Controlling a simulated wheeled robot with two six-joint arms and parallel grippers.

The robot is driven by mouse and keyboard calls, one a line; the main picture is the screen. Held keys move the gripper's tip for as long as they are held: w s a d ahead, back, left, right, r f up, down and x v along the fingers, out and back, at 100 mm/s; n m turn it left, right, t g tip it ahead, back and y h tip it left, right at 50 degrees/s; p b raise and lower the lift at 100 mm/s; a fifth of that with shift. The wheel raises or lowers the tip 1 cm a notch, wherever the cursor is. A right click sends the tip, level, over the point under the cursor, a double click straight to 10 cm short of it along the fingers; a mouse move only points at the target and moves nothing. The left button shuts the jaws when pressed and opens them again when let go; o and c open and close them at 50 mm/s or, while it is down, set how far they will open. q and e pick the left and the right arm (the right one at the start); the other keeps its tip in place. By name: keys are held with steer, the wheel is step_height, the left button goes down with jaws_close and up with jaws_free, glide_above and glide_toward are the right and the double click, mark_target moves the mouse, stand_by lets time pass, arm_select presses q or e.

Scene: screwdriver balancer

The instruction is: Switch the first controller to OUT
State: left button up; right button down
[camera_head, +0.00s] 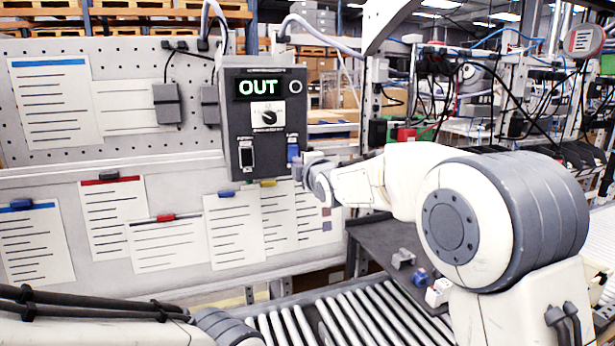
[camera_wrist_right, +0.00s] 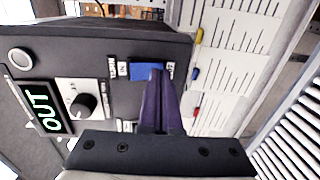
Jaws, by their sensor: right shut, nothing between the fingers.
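The controller (camera_head: 262,160) is a dark grey box on the pegboard wall, and its green display (camera_head: 262,87) reads OUT. Below the display are a round knob (camera_head: 268,116) on a white plate and a black rocker switch (camera_head: 246,154) at lower left. A blue rocker switch (camera_head: 293,153) is at lower right; it also shows in the right wrist view (camera_wrist_right: 147,72). My right gripper (camera_wrist_right: 160,85) is shut and empty, its fingertips right at the blue switch; I cannot tell whether they touch it. My left gripper is out of view.
Paper sheets (camera_head: 237,229) with coloured clips hang beside and below the controller. A roller conveyor (camera_head: 350,315) runs below. A dark shelf (camera_head: 390,240) with small parts stands to the right. Cables hang above the controller.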

steer(key=f+b+v, duration=0.2)
steer(key=b+v, duration=0.5)
steer(key=v, duration=0.6)
steer(key=shift+s+f, duration=0.3)
